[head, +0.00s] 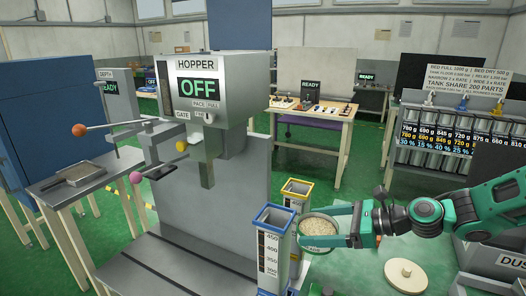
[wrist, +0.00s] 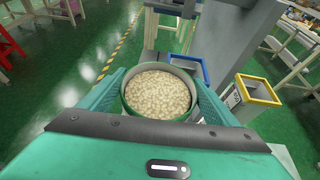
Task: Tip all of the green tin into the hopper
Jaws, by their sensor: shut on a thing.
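My gripper (head: 345,223) is shut on the green tin (head: 319,243), one finger on each side of it. The tin is upright and full of pale granules, which show clearly in the wrist view (wrist: 158,92). In the head view the tin is just right of two square columns, one with a blue rim (head: 273,216) and one with a yellow rim (head: 298,187). The hopper (head: 208,95) is a grey box to the upper left, with a display reading OFF. The tin is apart from it and lower. The hopper's top opening is not visible.
Levers with an orange knob (head: 79,130) and a pink knob (head: 136,177) stick out left of the hopper. A round beige lid (head: 405,275) lies at the lower right. A rack of labelled canisters (head: 433,140) stands behind my arm. Green floor is free behind the columns.

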